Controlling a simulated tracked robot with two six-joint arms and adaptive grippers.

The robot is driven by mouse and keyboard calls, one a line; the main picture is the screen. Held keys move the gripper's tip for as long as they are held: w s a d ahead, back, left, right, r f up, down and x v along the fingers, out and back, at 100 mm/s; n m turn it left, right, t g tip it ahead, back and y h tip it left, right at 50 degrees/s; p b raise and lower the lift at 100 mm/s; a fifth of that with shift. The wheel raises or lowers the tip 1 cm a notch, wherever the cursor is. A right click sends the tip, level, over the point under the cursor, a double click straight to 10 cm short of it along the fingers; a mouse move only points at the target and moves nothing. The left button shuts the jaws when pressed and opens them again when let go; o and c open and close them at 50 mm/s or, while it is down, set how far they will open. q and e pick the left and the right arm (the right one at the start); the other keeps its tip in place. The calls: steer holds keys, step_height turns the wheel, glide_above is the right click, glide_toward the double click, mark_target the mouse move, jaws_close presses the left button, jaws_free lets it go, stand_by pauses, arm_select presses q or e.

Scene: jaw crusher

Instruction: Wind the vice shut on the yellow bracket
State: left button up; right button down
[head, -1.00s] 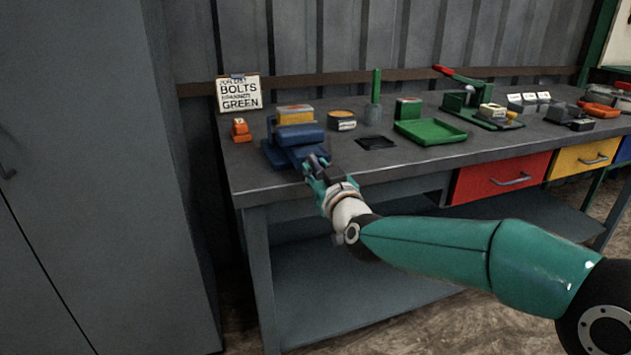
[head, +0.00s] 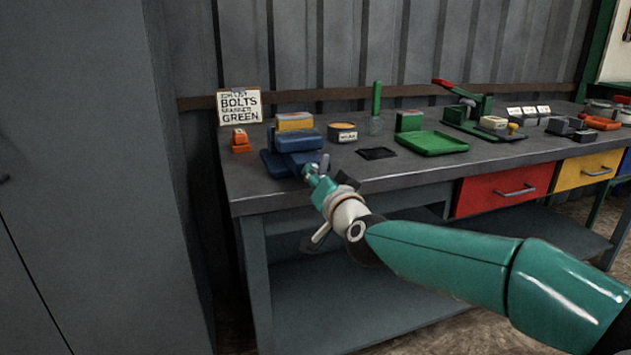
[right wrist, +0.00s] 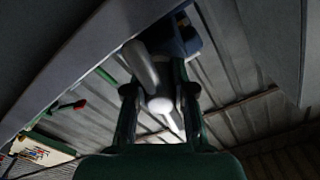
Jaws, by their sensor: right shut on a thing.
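The blue vice (head: 292,140) stands at the left front of the workbench. The yellow bracket (head: 295,123) shows above and behind its front jaw; its lower part is hidden, and I cannot tell whether both jaws touch it. My right gripper (head: 311,172) is at the vice's front, shut on the vice handle. In the right wrist view, the pale grey handle (right wrist: 146,68) lies between the dark fingers of the gripper (right wrist: 160,95), with part of the blue vice (right wrist: 183,40) beyond. My left gripper is not in view.
A round yellow-topped tin (head: 342,133), a dark flat pad (head: 376,153) and a green tray (head: 431,143) are to the right. A tall grey cabinet (head: 110,180) stands at left.

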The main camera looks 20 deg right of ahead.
steer(key=shift+a+f, duration=0.1)
steer(key=shift+f, duration=0.3)
steer(key=c, duration=1)
jaws_free()
steer(key=shift+r, duration=0.2)
steer(key=s, duration=1.2)
steer(key=shift+d, duration=0.3)
